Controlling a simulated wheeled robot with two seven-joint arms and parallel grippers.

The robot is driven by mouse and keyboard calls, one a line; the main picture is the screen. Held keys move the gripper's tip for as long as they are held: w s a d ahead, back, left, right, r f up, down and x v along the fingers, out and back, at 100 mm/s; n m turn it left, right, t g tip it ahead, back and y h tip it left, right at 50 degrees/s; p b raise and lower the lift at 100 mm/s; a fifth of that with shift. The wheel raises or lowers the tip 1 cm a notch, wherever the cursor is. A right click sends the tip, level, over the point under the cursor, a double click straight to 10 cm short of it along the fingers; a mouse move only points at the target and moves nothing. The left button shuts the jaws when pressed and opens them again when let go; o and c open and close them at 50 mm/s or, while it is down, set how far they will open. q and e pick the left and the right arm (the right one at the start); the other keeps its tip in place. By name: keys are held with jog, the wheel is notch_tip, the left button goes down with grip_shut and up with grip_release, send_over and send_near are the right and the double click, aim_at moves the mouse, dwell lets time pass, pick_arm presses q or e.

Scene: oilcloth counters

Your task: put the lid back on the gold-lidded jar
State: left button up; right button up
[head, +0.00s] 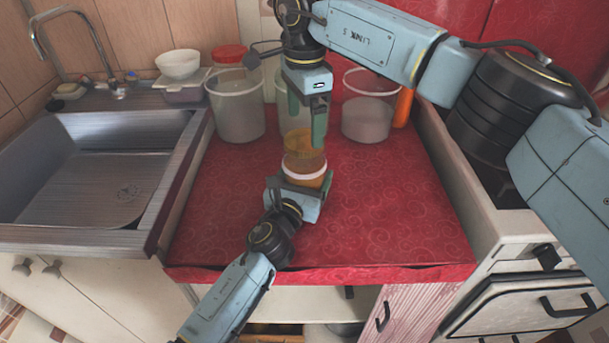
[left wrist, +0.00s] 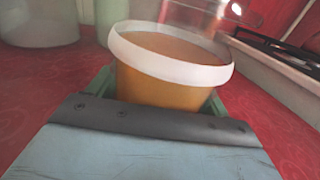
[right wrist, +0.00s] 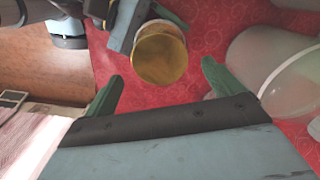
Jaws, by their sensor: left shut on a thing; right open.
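My left gripper (head: 303,186) is shut around the jar's lower body, which fills the left wrist view (left wrist: 160,85). My right gripper (head: 306,116) is open and empty just above the gold top, fingers pointing down.
Clear containers (head: 236,108) (head: 367,112) stand at the back, one behind the right gripper. A red-lidded jar (head: 229,56) and an orange object (head: 403,107) are also there. A sink (head: 95,180) lies left, a stove right. The red counter (head: 390,210) is free at front right.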

aim_at(304, 139)
jog(key=shift+f, duration=1.8)
jog(key=c, duration=1)
jog(key=m, duration=0.3)
jog(key=shift+m, duration=0.3)
jog(key=m, duration=0.3)
jog(key=shift+m, duration=0.4)
jog(key=m, duration=0.7)
jog(key=shift+m, duration=0.3)
jog(key=o, duration=1.2)
